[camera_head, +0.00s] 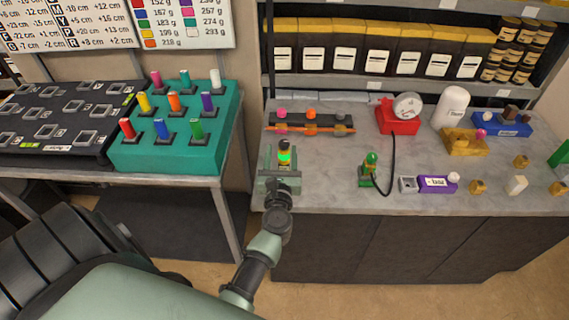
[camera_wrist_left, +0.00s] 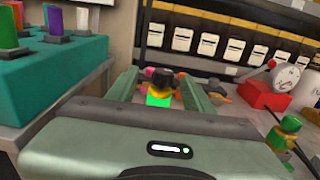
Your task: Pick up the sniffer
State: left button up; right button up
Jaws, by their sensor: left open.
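No label marks the sniffer, and I cannot tell which object it is. A small bright green, yellow and black-topped device (camera_head: 284,153) stands near the grey bench's left end. It also shows in the left wrist view (camera_wrist_left: 160,90), framed between my fingers, with a gap on each side. My left gripper (camera_head: 280,168) is open at the bench's front left; the device's lower part is hidden. Another small green device with an orange-yellow band (camera_head: 370,168) stands to the right, near a black cable. It also shows at the wrist view's right edge (camera_wrist_left: 283,135). My right gripper is not in view.
Behind the device is a black-and-orange rack (camera_head: 310,126) with coloured knobs. A red gauge unit (camera_head: 398,118) with the black cable and a purple box (camera_head: 437,184) are to the right. A teal peg block (camera_head: 175,150) stands on the left table.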

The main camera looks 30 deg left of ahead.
pick_arm(q)
jog(key=x, duration=0.7)
jog(key=shift+w, duration=0.45)
jog(key=shift+d, duration=0.1)
grip_shut()
jog(key=shift+r, duration=0.1)
dwell(0.8)
